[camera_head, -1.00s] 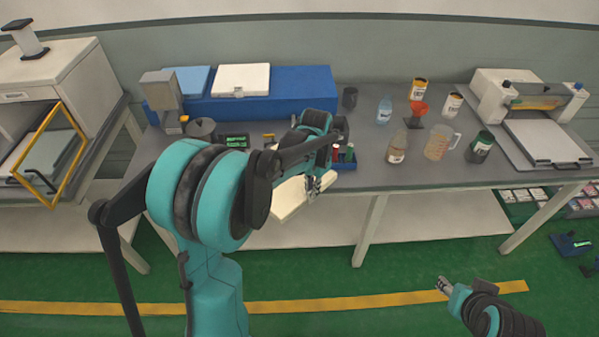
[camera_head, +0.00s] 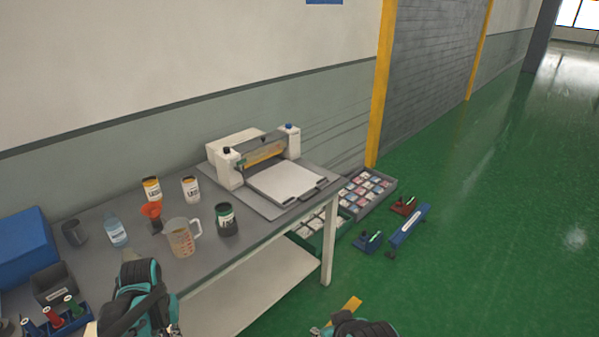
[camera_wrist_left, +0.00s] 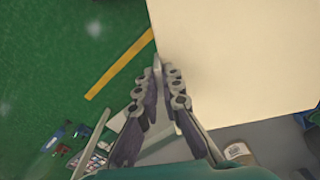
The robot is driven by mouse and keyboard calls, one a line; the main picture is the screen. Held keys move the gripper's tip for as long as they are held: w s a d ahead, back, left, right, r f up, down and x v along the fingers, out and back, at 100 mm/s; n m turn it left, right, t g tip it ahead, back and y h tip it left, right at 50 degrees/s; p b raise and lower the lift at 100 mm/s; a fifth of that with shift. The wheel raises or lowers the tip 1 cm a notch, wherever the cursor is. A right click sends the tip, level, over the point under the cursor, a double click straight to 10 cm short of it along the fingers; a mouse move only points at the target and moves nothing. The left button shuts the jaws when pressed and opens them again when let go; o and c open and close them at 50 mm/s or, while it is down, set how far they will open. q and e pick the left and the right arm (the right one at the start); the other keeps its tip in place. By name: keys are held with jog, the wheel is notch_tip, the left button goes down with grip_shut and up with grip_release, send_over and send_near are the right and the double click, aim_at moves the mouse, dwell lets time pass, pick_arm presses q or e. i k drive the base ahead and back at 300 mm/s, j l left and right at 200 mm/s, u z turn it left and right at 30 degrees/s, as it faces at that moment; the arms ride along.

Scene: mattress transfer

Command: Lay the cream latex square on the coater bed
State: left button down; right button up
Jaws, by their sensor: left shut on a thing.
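The cream latex square (camera_wrist_left: 235,55) fills the upper right of the left wrist view. My left gripper (camera_wrist_left: 158,65) is shut on it near its left edge. In the head view my left arm is at the bottom left; its fingers are not clear there, and only a sliver of cream shows beside it. The coater bed (camera_head: 285,182) is the bare pale plate at the front of the white coater (camera_head: 250,155), at the table's right end. My right gripper (camera_head: 318,331) is at the bottom edge of the head view, mostly cut off; its jaw opening cannot be made out.
A measuring jug (camera_head: 181,238), a dark jar (camera_head: 226,220), a water bottle (camera_head: 116,232), labelled cans (camera_head: 190,189) and an orange funnel (camera_head: 152,210) stand on the table left of the coater. Trays of small items (camera_head: 366,190) lie on the floor to the right, where green floor is open.

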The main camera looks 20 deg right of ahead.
aim_at(286, 178)
jog(key=i+l, duration=0.15)
jog(key=l, duration=0.25)
jog(key=i+l, duration=0.15)
jog(key=l, duration=0.2)
jog(key=i+l, duration=0.1)
jog(key=l, duration=0.3)
jog(key=i+l, duration=0.15)
jog(key=l, duration=0.2)
jog(key=i+l, duration=0.15)
jog(key=l, duration=0.25)
jog(key=i+l, duration=0.15)
jog(key=l, duration=0.25)
jog(key=i+l, duration=0.15)
jog(key=l, duration=0.2)
jog(key=k+z, duration=0.05)
